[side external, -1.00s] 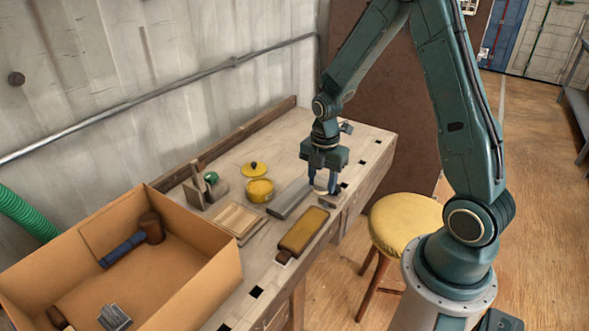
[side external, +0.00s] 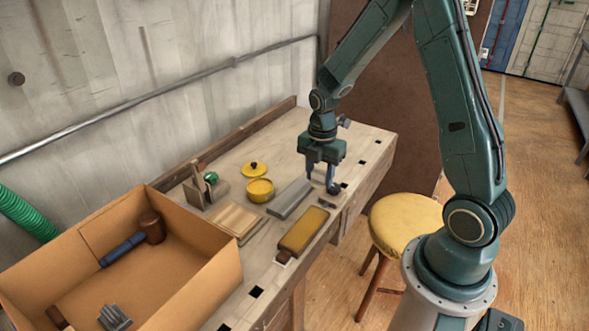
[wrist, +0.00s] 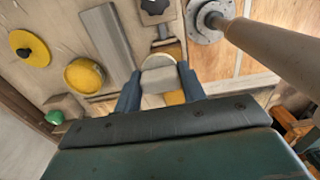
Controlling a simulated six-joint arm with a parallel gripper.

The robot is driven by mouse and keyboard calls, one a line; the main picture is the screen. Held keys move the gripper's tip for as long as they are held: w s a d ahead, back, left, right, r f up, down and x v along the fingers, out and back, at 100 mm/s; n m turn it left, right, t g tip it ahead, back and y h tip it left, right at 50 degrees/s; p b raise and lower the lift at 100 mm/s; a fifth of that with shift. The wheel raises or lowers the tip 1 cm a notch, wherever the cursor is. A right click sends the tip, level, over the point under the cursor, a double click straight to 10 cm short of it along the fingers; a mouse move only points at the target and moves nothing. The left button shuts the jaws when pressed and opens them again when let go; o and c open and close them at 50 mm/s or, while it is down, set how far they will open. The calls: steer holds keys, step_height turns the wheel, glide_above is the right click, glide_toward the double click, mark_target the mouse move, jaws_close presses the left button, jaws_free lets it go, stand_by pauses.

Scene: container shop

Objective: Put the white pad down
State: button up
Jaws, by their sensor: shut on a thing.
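The white pad (wrist: 160,77) is a small pale block with a rounded end, held between the two blue fingers of my gripper (wrist: 160,90) in the wrist view. In the side external view my gripper (side external: 321,180) points down over the far part of the workbench (side external: 365,150), to the right of a flat grey bar (side external: 290,199). Only a sliver of the pad shows there between the fingers. I cannot tell whether the pad touches the bench.
A yellow-faced paddle (side external: 303,231) lies near the front edge. A yellow tin (side external: 260,190), its lid (side external: 254,169), a stand with a green knob (side external: 210,178) and a wooden board (side external: 236,220) lie leftward. An open cardboard box (side external: 205,285) stands at left. The bench's far end is mostly clear.

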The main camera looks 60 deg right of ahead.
steer(key=w+d+r, duration=0.3)
steer(key=w+d, duration=0.1)
steer(key=w, duration=0.5)
step_height(320, 180, up, 7)
glide_above(282, 175)
steer(key=shift+f, duration=0.15)
steer(key=shift+f, duration=0.1)
step_height(282, 175, down, 20)
steer(key=shift+r, duration=0.1)
stand_by(0.8)
steer(key=o, duration=0.9)
steer(key=shift+o, duration=0.2)
